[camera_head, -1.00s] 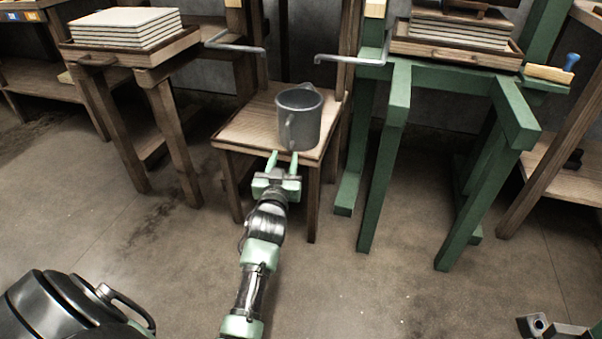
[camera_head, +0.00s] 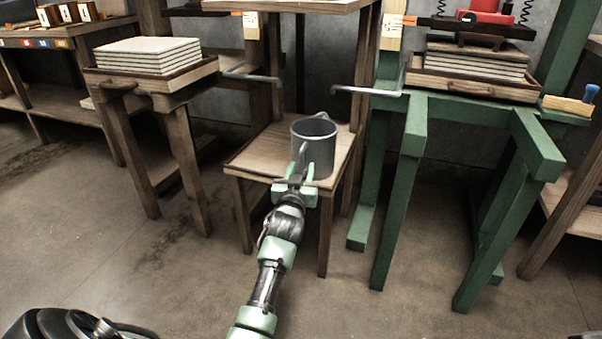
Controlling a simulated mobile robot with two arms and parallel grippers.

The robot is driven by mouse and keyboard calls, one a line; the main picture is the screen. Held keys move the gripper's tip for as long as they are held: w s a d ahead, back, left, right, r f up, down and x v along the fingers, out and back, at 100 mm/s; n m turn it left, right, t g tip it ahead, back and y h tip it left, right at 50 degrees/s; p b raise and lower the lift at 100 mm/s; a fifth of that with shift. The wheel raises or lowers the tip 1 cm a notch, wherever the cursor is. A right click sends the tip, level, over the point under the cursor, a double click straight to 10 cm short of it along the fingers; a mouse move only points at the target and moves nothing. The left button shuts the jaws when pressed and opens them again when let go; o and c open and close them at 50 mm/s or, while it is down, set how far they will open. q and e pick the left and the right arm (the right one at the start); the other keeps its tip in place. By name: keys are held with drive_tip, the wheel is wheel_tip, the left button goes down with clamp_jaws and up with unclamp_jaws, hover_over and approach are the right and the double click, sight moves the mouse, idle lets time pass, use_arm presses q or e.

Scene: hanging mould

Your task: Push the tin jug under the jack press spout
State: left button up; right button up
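The grey tin jug (camera_head: 318,146) stands upright on a low wooden stand (camera_head: 262,157), its handle facing me. My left gripper (camera_head: 301,172) is at the jug's near side, its two fingers apart on either side of the handle's lower part. I cannot tell whether they touch it. The green jack press (camera_head: 412,135) with a red jack (camera_head: 492,12) stands at right. A bent grey spout (camera_head: 367,91) reaches left from it, above and to the right of the jug. My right gripper is not visible.
A second bent spout (camera_head: 252,77) comes from the left, above the stand's back left. A tray (camera_head: 150,80) with stacked pale sheets is at left, another tray (camera_head: 470,87) on the green press. A blue-handled brush (camera_head: 570,104) lies at far right. Floor in front is clear.

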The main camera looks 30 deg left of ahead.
use_arm(q)
clamp_jaws()
idle(1.3)
